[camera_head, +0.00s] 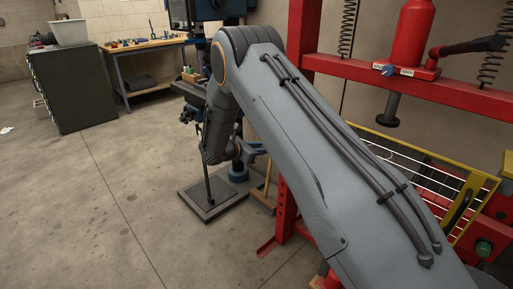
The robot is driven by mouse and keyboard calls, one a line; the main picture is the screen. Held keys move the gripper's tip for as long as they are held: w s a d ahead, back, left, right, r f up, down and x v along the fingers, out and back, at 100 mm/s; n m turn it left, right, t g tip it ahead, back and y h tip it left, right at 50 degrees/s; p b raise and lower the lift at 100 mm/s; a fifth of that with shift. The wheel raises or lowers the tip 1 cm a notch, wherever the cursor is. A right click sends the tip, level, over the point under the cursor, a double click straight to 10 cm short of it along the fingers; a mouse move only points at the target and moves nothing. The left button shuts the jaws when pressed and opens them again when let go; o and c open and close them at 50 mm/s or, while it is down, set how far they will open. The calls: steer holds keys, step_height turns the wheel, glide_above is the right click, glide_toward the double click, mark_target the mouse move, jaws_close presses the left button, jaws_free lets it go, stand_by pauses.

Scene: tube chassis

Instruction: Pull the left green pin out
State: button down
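No green pin can be made out in this view. My grey arm fills the middle, running from the lower right up to an elbow and then down to a dark wrist section.
A red press frame (345,66) with a red cylinder (407,40) and a yellow-framed wire guard (478,190) stands right. A dark green cabinet (72,88) and workbench (145,45) stand back left.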

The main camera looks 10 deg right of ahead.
steer(key=shift+a+f, duration=0.1)
steer(key=shift+a, duration=0.05)
steer(key=c, duration=1.5)
jaws_free()
steer(key=shift+s+a, duration=0.15)
steer(key=shift+o, duration=0.2)
steer(key=b+v, duration=0.1)
steer(key=v, duration=0.6)
steer(key=shift+s+a+r, duration=0.15)
steer(key=shift+s+r, duration=0.05)
